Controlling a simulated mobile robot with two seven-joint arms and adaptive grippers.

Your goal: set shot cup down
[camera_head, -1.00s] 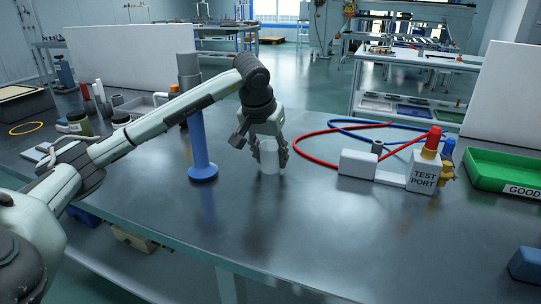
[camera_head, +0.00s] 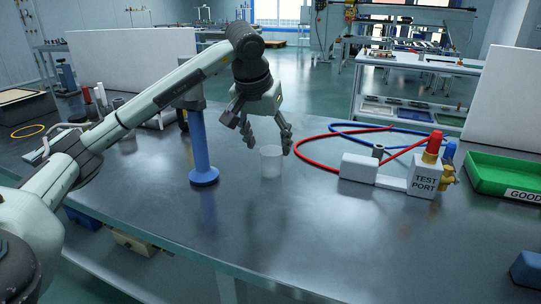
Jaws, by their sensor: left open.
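The shot cup (camera_head: 271,163) is a small translucent whitish cup. It stands upright on the dark table, just right of the blue post. My left gripper (camera_head: 262,141) is open above the cup, its fingers pointing down. The right finger is close beside the cup's upper right side; I cannot tell whether it touches. The left finger is up and left of the cup's rim. My right gripper is not in view.
A blue post (camera_head: 201,150) on a round base stands left of the cup. A white test port block (camera_head: 425,174) with red and blue hoses is at the right. A green tray (camera_head: 503,172) lies farther right. The table front is clear.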

